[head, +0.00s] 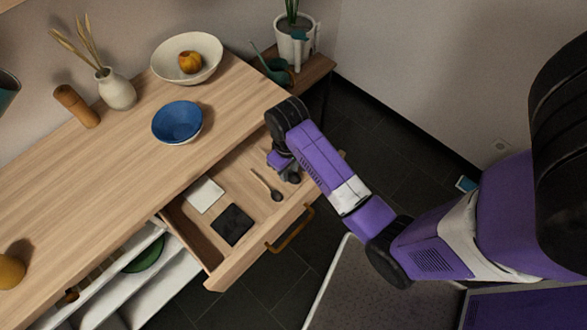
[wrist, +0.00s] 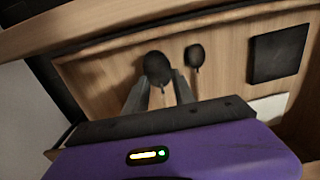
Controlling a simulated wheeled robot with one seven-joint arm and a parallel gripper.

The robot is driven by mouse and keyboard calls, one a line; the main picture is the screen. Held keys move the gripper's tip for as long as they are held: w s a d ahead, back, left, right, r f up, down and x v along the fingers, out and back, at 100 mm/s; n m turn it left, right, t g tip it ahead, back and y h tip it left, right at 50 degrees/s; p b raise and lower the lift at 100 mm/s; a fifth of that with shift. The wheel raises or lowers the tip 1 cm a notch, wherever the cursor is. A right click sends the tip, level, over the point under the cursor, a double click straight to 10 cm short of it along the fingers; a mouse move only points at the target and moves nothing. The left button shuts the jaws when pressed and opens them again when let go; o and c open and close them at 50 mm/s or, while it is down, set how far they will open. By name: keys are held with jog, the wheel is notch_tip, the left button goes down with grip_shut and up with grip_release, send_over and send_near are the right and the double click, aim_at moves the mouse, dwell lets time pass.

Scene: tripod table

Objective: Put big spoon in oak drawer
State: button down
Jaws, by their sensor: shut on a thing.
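The oak drawer (head: 252,256) is pulled out from the wooden table, open at the top. My gripper (head: 284,172) is over the right end of the drawer, pointing down. It is shut on a dark big spoon (head: 293,178), whose round bowl (wrist: 157,67) shows at the fingertips in the wrist view. The handle is mostly hidden by my gripper. The spoon is over or inside the drawer; I cannot tell whether it touches the bottom. A smaller spoon (head: 276,195) with a wooden handle lies in the drawer beside it, and its bowl shows in the wrist view (wrist: 195,56).
A black square (head: 232,224) and a white square (head: 205,195) lie in the left part of the drawer. The drawer handle (head: 290,230) sticks out in front. On the tabletop stand a blue bowl (head: 178,122), a white bowl (head: 165,67) and a vase (head: 117,91).

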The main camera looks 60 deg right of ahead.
jog(key=shift+s+d, duration=0.15)
jog(key=shift+d, duration=0.5)
jog(key=shift+s+d+f, duration=0.1)
jog(key=shift+d+f, duration=0.1)
jog(key=shift+f, duration=0.7)
jog(key=shift+s+d+f, duration=0.1)
jog(key=shift+d+f, duration=0.05)
jog(key=shift+f, duration=0.7)
jog(key=shift+f, duration=0.2)
jog(key=c, duration=1)
grip_release()
jog(key=shift+c, duration=0.2)
notch_tip(320, 180, up, 12)
jog(key=shift+r+p, duration=0.25)
jog(key=shift+p, duration=0.2)
jog(key=shift+w, duration=0.1)
